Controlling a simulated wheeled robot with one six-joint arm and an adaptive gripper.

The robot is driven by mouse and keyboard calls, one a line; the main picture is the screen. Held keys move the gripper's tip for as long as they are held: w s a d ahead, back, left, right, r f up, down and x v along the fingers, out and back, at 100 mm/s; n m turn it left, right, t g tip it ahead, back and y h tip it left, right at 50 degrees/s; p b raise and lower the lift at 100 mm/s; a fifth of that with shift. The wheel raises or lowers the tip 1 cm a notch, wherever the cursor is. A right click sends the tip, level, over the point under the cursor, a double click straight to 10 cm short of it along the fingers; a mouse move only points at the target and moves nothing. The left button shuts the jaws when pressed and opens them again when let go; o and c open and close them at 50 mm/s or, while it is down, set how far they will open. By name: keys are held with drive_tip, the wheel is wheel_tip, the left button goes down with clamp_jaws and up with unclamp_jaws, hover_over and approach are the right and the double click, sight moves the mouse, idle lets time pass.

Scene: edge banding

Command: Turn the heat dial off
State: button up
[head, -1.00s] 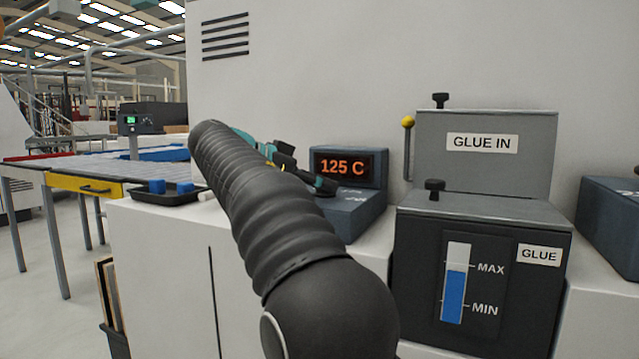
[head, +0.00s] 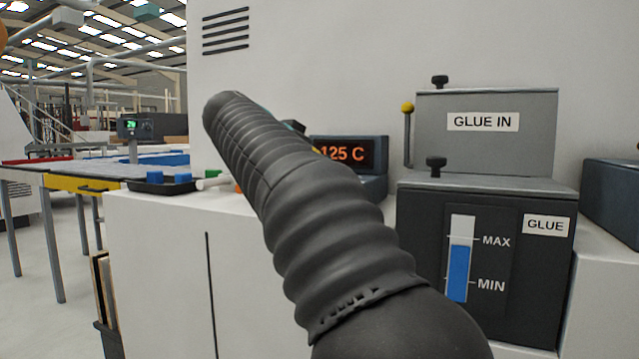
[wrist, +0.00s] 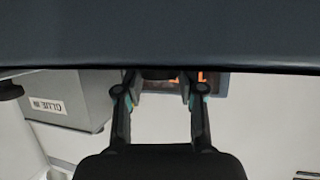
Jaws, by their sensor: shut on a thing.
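The heat unit's display (head: 350,153) reads 125 C in orange, its left edge covered by my arm in the head view. A dark knob, apparently the heat dial (wrist: 157,73), shows at the top middle of the wrist view, below a broad dark blue-grey surface (wrist: 160,35). My gripper (wrist: 158,82) has its two fingertips on either side of this knob and is shut on it. The knob's markings and setting are not visible. In the head view my gripper is almost wholly hidden behind my black-sleeved arm.
The grey GLUE IN box (head: 485,150) and the glue tank (head: 425,265) with its level gauge stand to the right. A yellow-knobbed lever (head: 407,135) rises beside them. A black tray with blue pieces (head: 165,187) lies left on the white cabinet.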

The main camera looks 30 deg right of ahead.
drive_tip(key=n+t, duration=0.1)
drive_tip(key=n+t+y+b, duration=0.2)
drive_tip(key=shift+s+d+n+t, duration=0.2)
drive_tip(key=shift+s+n+t, duration=0.05)
drive_tip(key=shift+n+t, duration=0.05)
drive_tip(key=shift+n+t+y, duration=1.3)
drive_tip(key=shift+n+y, duration=0.4)
drive_tip(key=shift+y, duration=0.1)
drive_tip(key=o, duration=1.1)
drive_tip(key=shift+o, duration=0.2)
drive_tip(key=v, duration=1.2)
drive_tip(key=shift+s+d, duration=0.1)
drive_tip(key=shift+d, duration=0.05)
